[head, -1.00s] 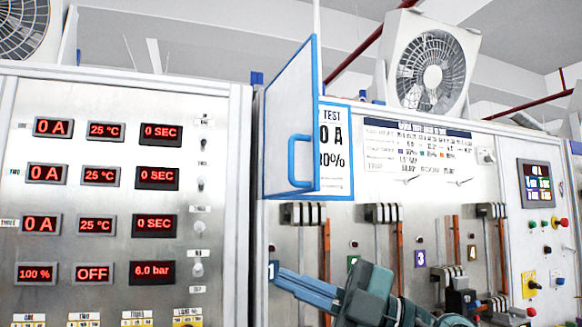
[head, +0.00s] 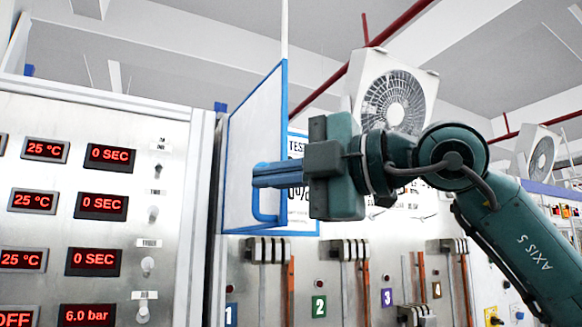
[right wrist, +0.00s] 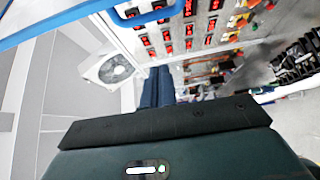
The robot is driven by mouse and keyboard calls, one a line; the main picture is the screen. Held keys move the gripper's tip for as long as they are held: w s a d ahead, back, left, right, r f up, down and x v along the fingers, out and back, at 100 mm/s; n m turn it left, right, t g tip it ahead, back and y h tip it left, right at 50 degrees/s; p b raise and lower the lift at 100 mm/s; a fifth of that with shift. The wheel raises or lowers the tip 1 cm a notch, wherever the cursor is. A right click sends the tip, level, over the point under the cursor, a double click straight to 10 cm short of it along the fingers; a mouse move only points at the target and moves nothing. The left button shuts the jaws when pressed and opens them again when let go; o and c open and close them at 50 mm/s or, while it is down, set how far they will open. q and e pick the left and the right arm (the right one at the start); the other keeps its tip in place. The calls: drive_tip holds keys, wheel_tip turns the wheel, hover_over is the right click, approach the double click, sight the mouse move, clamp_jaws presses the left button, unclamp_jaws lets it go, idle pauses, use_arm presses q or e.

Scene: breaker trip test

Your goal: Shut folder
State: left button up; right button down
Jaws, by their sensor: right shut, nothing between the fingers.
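The folder shows in the head view as a white cover (head: 250,130) with a blue edge, swung open and sticking out from the panel. A blue handle (head: 263,212) is on the cover, partly hidden by my fingers. Behind it a blue-framed sheet with "TEST" (head: 300,218) shows in part, mostly covered by my gripper. My right gripper (head: 256,176) is shut and empty, its blue fingers pointing left, overlapping the cover just above the handle. I cannot tell whether they touch. In the right wrist view, blue folder edging (right wrist: 55,24) crosses the top left, beside the fingers (right wrist: 153,90).
A steel cabinet (head: 165,110) with red displays stands left of the folder. Below it are numbered breaker switches (head: 268,250) on a panel. A fan (head: 392,100) sits on top behind my arm.

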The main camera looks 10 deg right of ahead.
use_arm(q)
drive_tip(key=a+p, duration=0.1)
drive_tip(key=p, duration=0.1)
drive_tip(key=a+p, duration=0.1)
drive_tip(key=p, duration=0.1)
drive_tip(key=shift+s+r+n+g+y, duration=0.1)
drive_tip(key=shift+s+n+g+y, duration=0.2)
drive_tip(key=shift+n+g+y, duration=0.1)
use_arm(e)
drive_tip(key=w, duration=0.3)
drive_tip(key=w+a, duration=0.1)
drive_tip(key=w, duration=0.1)
drive_tip(key=shift+w+a, duration=0.2)
drive_tip(key=shift+w, duration=0.2)
drive_tip(key=shift+d, duration=0.1)
